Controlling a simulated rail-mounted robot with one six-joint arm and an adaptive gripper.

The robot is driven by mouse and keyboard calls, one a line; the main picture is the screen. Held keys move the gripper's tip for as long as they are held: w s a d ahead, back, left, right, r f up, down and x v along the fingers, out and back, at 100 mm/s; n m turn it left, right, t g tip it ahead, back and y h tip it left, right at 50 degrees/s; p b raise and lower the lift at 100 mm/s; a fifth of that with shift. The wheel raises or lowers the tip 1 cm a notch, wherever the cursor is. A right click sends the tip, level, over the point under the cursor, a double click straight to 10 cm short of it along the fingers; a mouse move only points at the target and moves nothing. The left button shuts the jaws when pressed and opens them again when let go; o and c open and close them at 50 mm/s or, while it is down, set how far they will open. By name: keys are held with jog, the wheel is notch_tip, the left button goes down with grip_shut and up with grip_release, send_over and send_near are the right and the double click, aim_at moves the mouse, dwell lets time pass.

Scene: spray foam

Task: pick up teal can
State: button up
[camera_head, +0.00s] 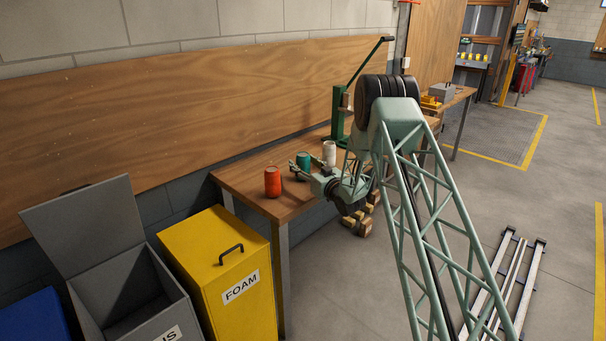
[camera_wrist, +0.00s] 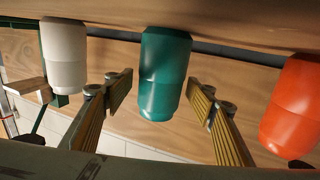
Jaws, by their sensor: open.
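The teal can (camera_head: 303,160) stands upright on the wooden workbench (camera_head: 245,184), between the orange-red can (camera_head: 272,182) and the white can (camera_head: 329,153). My gripper (camera_head: 299,170) is open at the teal can. In the wrist view, which looks inverted, the teal can (camera_wrist: 165,75) shows between the two spread fingers of my gripper (camera_wrist: 160,90), with a visible gap on each side. The can's far end in that picture reaches the bench surface. No contact between fingers and can shows.
The orange-red can (camera_wrist: 292,105) and white can (camera_wrist: 64,55) flank the fingers in the wrist view. A green stand (camera_head: 340,112) rises behind the cans. A yellow FOAM bin (camera_head: 215,262) and an open grey bin (camera_head: 125,290) stand left of the bench. The bench's front edge lies below my arm.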

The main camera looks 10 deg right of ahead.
aim_at(303, 154)
jog(key=shift+c, duration=0.4)
jog(key=c, duration=0.7)
jog(key=shift+c, duration=0.2)
jog(key=shift+r, duration=0.15)
jog(key=shift+r+p, duration=0.45)
jog(key=shift+r, duration=1.25)
jog(key=s+d+r+p, duration=0.1)
jog(key=s, duration=1.5)
jog(key=shift+d+r, duration=0.15)
jog(key=shift+d, duration=0.05)
